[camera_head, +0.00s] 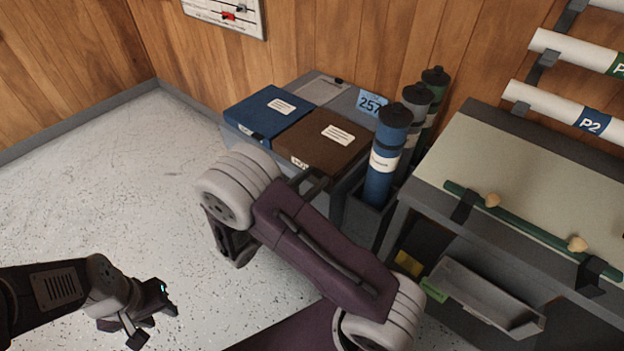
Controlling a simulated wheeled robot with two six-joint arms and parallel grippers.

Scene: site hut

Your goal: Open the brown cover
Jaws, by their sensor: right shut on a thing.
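The brown cover (322,145) lies flat and closed on the grey cabinet, with a white label on top and another on its front edge. My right gripper (312,186) is at the front edge of the brown cover, mostly hidden behind my own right arm; only dark parts of it show. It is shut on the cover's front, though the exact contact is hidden. My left gripper (143,318) is open and empty at the lower left, above the floor and well away from the cabinet.
A blue cover (268,112) lies left of the brown one. A blue tube (384,160) stands close on its right, with grey and green tubes behind. A drawing table (520,170) with a green rod stands at the right. The floor at left is clear.

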